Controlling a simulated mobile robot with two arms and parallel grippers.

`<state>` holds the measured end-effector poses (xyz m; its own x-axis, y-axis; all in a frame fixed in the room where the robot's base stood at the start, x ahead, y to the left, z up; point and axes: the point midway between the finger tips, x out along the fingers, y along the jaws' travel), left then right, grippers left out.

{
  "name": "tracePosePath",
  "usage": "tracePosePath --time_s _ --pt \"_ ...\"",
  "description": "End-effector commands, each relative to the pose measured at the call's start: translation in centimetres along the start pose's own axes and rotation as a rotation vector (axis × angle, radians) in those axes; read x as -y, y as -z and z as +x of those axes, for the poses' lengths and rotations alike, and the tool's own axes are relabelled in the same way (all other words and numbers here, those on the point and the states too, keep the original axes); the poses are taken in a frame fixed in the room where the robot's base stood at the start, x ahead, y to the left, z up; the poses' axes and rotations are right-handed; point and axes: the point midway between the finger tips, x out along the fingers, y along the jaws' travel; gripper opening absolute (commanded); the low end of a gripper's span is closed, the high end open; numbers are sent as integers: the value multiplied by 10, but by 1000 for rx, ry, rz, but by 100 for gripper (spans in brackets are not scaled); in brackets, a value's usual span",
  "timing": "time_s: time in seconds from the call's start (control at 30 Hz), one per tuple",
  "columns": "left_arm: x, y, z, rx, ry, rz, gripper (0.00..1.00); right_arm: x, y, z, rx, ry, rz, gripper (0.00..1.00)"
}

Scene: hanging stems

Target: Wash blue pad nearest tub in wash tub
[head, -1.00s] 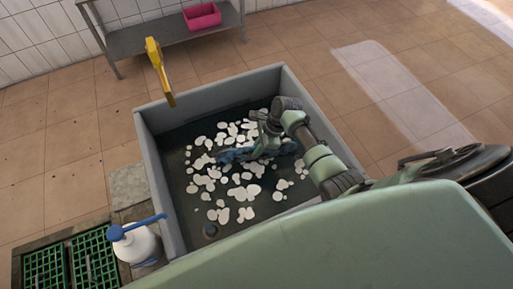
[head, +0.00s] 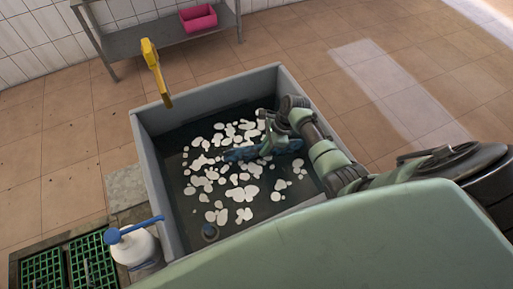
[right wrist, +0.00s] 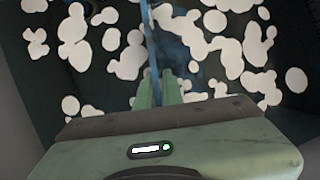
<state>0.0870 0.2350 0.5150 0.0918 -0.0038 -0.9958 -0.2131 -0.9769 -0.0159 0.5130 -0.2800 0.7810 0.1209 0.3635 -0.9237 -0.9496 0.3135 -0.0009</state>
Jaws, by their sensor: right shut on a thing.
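The grey wash tub (head: 154,165) holds dark water with several white foam patches floating on it. My right gripper (head: 272,140) is down inside the tub at the water, toward its right side. It is shut on the blue pad (head: 240,154), which lies low in the water among the foam, partly covered by foam and by the gripper. In the right wrist view the green fingers (right wrist: 158,92) are closed together on the blue pad (right wrist: 153,38), seen there as a thin upright edge with blurred blue beyond. My left gripper is not in view.
A white bottle with a blue pump (head: 137,245) stands at the tub's lower left, beside green crates (head: 92,259). A yellow tap-like piece (head: 155,70) rises at the far rim. A shelf with a pink bin (head: 198,17) stands behind. Tiled floor right of the tub is clear.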

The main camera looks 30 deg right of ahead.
Motion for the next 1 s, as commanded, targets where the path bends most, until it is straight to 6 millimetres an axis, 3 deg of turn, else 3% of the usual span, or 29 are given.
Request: tracePosePath --time_s 0.1,0.27,0.73,1.0 --pt "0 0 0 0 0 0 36 2 11 -4 0 -1 1 0" --pt "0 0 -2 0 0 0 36 3 12 -5 1 -2 1 0" --pt "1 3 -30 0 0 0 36 -12 -40 14 2 -3 0 0" --pt "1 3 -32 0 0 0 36 -14 -46 20 0 -1 1 0"
